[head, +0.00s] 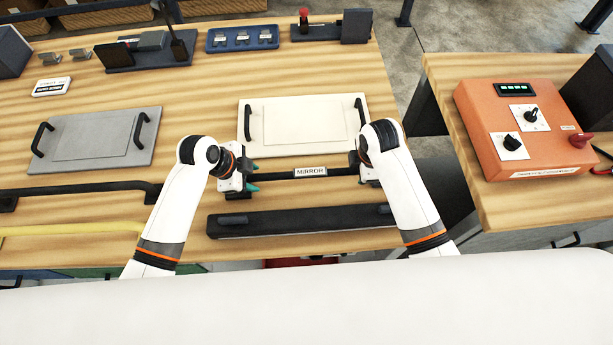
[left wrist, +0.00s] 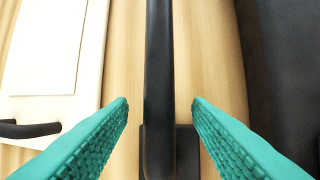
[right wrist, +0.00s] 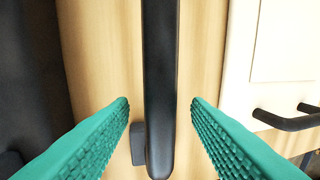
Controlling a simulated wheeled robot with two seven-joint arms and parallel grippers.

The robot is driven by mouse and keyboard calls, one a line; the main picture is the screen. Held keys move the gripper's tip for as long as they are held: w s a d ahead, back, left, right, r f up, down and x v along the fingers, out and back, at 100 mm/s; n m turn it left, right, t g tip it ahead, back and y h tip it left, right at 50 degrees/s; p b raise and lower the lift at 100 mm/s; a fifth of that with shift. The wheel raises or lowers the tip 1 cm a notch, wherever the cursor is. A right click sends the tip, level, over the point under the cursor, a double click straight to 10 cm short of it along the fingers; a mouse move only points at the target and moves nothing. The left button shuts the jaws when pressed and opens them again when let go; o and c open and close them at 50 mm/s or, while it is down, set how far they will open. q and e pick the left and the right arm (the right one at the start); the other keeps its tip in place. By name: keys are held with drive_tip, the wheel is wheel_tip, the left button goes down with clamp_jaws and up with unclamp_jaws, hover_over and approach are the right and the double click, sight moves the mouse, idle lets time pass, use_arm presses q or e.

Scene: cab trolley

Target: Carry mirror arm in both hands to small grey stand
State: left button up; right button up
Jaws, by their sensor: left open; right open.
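The mirror arm (head: 280,176) is a thin black bar with a white MIRROR label, lying across the table. My left gripper (head: 250,177) is at its left end, with teal fingers open. In the left wrist view, the bar (left wrist: 158,75) runs between the fingers with a gap on both sides. My right gripper (head: 367,173) is at the right end, mostly hidden by its wrist in the head view. In the right wrist view, the bar (right wrist: 159,75) passes between its open fingers, apart from both. I cannot tell which thing is the small grey stand.
A cream panel with handles (head: 302,104) lies just behind the bar, and a thick black bar (head: 300,221) lies in front. A grey panel (head: 97,139) is to the left. An orange control box (head: 524,128) stands on the right table, beyond a gap.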

use_arm(q)
drive_tip(key=shift+x, duration=0.85)
use_arm(e)
drive_tip(key=shift+w+f, duration=0.2)
drive_tip(key=shift+f, duration=0.6)
use_arm(q)
clamp_jaws()
use_arm(e)
clamp_jaws()
use_arm(q)
drive_tip(key=shift+w+r, duration=0.1)
use_arm(e)
drive_tip(key=shift+r, duration=0.1)
